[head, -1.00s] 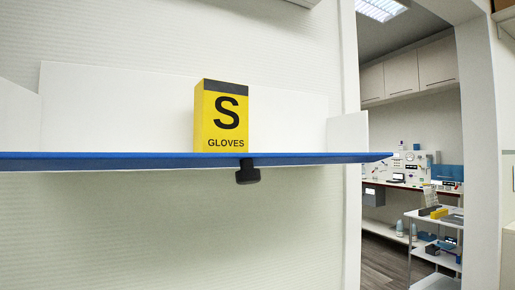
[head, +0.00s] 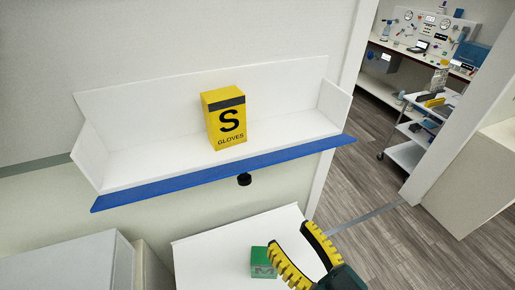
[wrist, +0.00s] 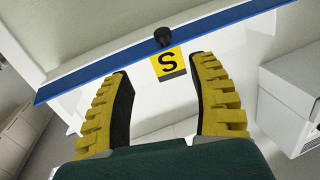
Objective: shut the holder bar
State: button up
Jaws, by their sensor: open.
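The holder bar (head: 230,174) is a long blue strip along the front edge of a white wall holder (head: 150,155). It slopes outward and down, leaving the holder's front open. A black knob (head: 244,180) sits at its lower edge near the middle. The bar (wrist: 90,82) and knob (wrist: 163,37) also show in the wrist view. My gripper (head: 290,235), with yellow ribbed fingers, is open and empty, below and right of the knob in the head view. In the wrist view, the gap between the fingers (wrist: 160,85) faces the bar and knob.
A yellow glove box (head: 226,120) marked S stands in the holder. Below are a white surface (head: 215,250) and a small green box (head: 263,262) beside my gripper. A grey cabinet (head: 70,265) stands at lower left. A doorway and wooden floor (head: 345,185) lie right.

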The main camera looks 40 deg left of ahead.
aim_at(244, 170)
jog(key=p+x, duration=0.2)
jog(key=x, duration=1.4)
jog(key=shift+a+p, duration=0.25)
jog(key=shift+p, duration=0.05)
grip_shut()
jog(key=shift+r+h+p, duration=0.6)
jog(key=shift+p, duration=0.6)
jog(key=h+p, duration=0.1)
jog(key=p, duration=0.1)
jog(key=r+g+h+p, duration=0.1)
jog(key=p, duration=0.2)
jog(key=shift+s+r+m+h, duration=0.1)
jog(key=shift+r+m+h, duration=0.15)
jog(key=shift+m+h, duration=0.05)
jog(key=h+p, duration=0.1)
jog(key=p, duration=0.1)
jog(key=g+h+p, duration=0.1)
jog(key=shift+r+p, duration=0.35)
jog(key=shift+a+m+g+h+p, duration=0.15)
jog(key=shift+m+g+h+p, duration=0.15)
jog(key=shift+h+p, duration=0.65)
jog(key=shift+p, duration=0.35)
jog(key=shift+f, duration=0.1)
